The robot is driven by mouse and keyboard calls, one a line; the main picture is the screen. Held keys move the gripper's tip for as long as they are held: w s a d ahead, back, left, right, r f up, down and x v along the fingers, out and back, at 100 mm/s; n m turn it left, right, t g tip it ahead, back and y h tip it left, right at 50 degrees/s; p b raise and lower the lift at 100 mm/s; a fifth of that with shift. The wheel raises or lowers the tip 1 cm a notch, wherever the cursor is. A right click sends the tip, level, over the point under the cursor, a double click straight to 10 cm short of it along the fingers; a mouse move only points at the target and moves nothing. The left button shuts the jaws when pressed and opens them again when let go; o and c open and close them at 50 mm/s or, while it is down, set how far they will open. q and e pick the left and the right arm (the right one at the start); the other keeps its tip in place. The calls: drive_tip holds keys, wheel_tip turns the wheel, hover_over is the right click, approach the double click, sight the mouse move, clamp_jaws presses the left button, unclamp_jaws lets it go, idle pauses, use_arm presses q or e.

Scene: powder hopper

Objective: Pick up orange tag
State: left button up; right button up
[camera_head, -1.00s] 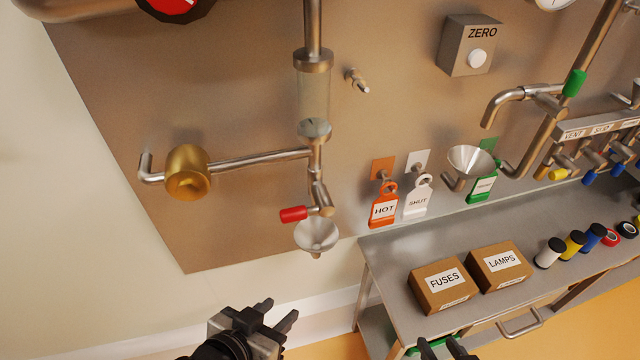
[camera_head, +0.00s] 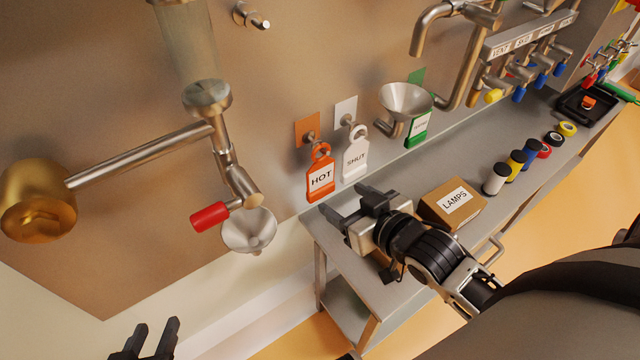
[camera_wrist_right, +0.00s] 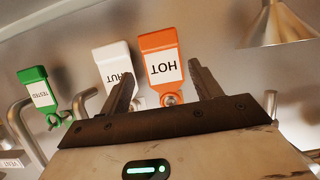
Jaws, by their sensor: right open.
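The orange tag (camera_head: 320,180), marked HOT, hangs from a peg on the wall panel; in the right wrist view the tag (camera_wrist_right: 160,66) shows upside down, just beyond the fingers. My right gripper (camera_head: 342,206) is open, just below and right of the tag in the head view, with nothing between its fingers. In the wrist view, my right gripper (camera_wrist_right: 160,90) has the tag lying in line with the gap between its fingers. My left gripper (camera_head: 152,338) is low at the bottom left, open and empty, away from the panel.
A white SHUT tag (camera_head: 355,156) hangs close beside the orange one. A green tag (camera_head: 418,130) hangs further right behind a funnel (camera_head: 404,98). Another funnel (camera_head: 248,230) and a red-handled valve (camera_head: 209,217) are at left. A LAMPS box (camera_head: 452,204) sits on the bench.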

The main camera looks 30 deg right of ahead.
sight(323, 189)
drive_tip(key=x, duration=0.4)
drive_tip(key=shift+f+b+x, duration=0.15)
drive_tip(key=shift+b+x, duration=0.35)
drive_tip(key=shift+x, duration=0.85)
drive_tip(key=shift+f+b+x, duration=0.15)
drive_tip(key=shift+b+x, duration=0.3)
drive_tip(key=shift+x, duration=0.9)
drive_tip(key=shift+s, duration=0.15)
drive_tip(key=c, duration=0.6)
